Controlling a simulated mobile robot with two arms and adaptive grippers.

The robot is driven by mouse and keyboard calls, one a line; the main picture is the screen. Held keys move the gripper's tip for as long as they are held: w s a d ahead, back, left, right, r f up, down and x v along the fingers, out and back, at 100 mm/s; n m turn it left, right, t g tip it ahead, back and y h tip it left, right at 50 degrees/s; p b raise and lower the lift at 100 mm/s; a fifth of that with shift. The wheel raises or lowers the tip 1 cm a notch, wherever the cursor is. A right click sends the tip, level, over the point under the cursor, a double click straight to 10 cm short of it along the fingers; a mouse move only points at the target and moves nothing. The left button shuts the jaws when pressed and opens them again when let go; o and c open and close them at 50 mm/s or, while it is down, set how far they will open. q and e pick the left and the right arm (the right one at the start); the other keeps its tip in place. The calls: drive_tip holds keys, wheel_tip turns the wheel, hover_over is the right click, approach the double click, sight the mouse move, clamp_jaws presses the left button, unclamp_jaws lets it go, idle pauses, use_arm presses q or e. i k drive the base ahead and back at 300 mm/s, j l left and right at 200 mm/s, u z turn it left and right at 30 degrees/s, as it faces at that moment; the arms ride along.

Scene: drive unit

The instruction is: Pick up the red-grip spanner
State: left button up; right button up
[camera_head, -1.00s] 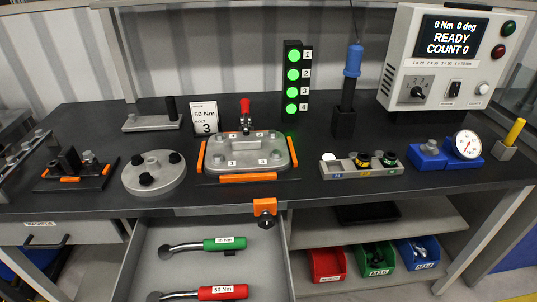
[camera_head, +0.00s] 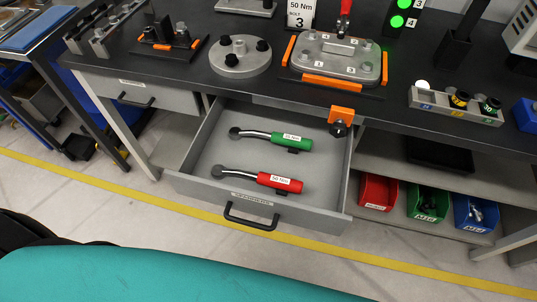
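The red-grip spanner (camera_head: 280,182) lies in the open drawer (camera_head: 190,184) under the bench, near the drawer's front. Its red handle carries a white "50 Nm" label and points right; its grey head is at the left. A green-grip spanner (camera_head: 292,141) lies behind it in the same drawer, also with its handle to the right. Nothing covers either spanner. Neither of my grippers shows in the view.
The drawer front has a black handle (camera_head: 250,218). An orange clamp-like part (camera_head: 345,114) sits at the bench edge beside the drawer. Red (camera_head: 378,190), green (camera_head: 428,202) and blue (camera_head: 474,212) bins stand on the lower shelf at right. A teal surface (camera_head: 150,277) fills the bottom foreground.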

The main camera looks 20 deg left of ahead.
sight(219, 172)
drive_tip(key=k+l+u, duration=0.2)
drive_tip(key=l, duration=0.2)
drive_tip(key=k+l+u, duration=0.1)
drive_tip(key=l+u, duration=0.15)
drive_tip(key=l, duration=0.15)
drive_tip(key=k+l+u, duration=0.2)
drive_tip(key=l, duration=0.15)
